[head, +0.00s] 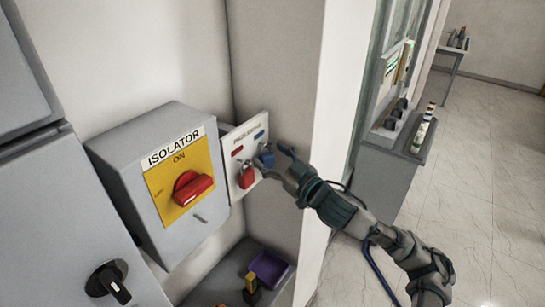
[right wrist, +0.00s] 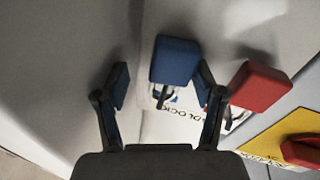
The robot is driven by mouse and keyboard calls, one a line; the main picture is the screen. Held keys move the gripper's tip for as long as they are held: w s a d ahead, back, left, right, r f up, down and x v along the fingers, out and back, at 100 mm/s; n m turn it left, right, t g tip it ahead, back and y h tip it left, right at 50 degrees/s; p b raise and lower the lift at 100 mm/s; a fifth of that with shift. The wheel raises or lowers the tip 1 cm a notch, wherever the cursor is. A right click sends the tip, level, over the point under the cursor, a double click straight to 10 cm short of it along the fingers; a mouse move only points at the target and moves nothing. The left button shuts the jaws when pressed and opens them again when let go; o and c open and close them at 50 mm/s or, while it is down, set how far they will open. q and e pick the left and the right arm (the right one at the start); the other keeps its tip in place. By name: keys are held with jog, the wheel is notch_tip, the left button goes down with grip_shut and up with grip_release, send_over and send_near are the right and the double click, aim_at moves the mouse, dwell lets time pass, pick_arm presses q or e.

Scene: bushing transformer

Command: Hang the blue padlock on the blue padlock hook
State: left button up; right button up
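The blue padlock (right wrist: 175,60) is at the white padlock board (head: 238,142), below its blue label (head: 258,135); it also shows in the head view (head: 265,158). In the right wrist view its dark shackle meets the board where the hook would be; the hook itself is too small to make out. My right gripper (right wrist: 163,85) is open, its fingers apart. The padlock lies between and just beyond the fingertips, close to the right-hand finger, with a clear gap to the left-hand one. In the head view my right gripper (head: 276,158) is at the board. My left gripper is out of view.
A red padlock (head: 247,176) hangs beside the blue one, close to my gripper. A grey isolator box (head: 152,190) with a red knob stands left of the board. A wall edge (head: 325,110) is near my right arm. A shelf below holds a purple bin (head: 268,268).

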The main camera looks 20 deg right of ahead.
jog(key=v, duration=0.7)
notch_tip(320, 180, down, 31)
jog(key=s+a+m+g+h, duration=0.2)
jog(key=m+g+h, duration=0.15)
jog(key=g, duration=0.25)
jog(key=s+a+f+g+h, duration=0.3)
jog(key=s+f+g, duration=0.6)
jog(key=s+f, duration=1.35)
notch_tip(320, 180, down, 25)
jog(key=s+g+y, duration=0.1)
jog(key=s+y, duration=0.1)
jog(key=s, duration=0.1)
jog(key=s+d+f+g, duration=0.1)
jog(key=s+d+f, duration=0.1)
jog(key=s+f, duration=1.3)
jog(key=shift+s+d+f+h, duration=0.3)
jog(key=shift+s+f+h, duration=0.05)
jog(key=shift+s, duration=0.65)
